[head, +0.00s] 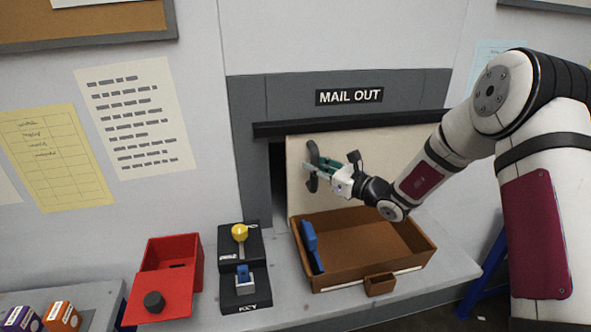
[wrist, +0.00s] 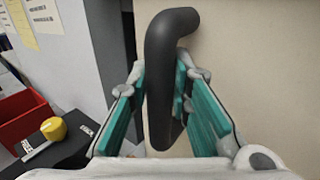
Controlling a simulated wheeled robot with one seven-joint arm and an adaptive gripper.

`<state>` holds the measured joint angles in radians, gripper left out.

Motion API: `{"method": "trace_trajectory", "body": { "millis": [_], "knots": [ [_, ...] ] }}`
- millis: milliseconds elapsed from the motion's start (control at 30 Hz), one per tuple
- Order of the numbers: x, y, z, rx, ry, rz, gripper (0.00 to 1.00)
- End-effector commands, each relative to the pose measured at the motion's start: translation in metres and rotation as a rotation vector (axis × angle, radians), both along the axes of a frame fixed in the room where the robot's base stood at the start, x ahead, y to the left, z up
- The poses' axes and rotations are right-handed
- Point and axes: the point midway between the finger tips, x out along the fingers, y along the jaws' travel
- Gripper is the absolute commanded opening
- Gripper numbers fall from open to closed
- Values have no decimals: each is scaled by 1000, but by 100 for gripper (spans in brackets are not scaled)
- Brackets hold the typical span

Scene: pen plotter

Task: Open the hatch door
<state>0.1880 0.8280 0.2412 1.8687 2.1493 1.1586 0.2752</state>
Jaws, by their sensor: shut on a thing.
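The hatch door (head: 395,150) is a cream panel in a grey frame under the MAIL OUT sign (head: 349,96). A dark gap shows along its left edge. The door's dark curved handle (head: 312,153) is near its left side. My gripper (head: 320,168) is shut on this handle, with my arm reaching in from the right. In the wrist view the teal finger pads stand on both sides of the upright handle (wrist: 166,60), with the door (wrist: 255,60) behind it. The fingers hide part of the handle.
A brown tray (head: 425,240) with a blue object inside stands on the ledge below the door. A red box (head: 200,250) and a black control box with a yellow knob (head: 239,232) stand to its left. Papers hang on the wall.

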Motion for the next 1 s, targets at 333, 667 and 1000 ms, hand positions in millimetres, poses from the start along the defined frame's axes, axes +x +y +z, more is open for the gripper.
{"method": "trace_trajectory", "body": {
  "millis": [333, 667, 1000],
  "knots": [
    [39, -126, -4, -4, -3, -12, 0],
    [71, -239, -6, -5, -3, -11, 0],
    [96, -331, -5, -3, -1, -8, 0]
  ]
}}
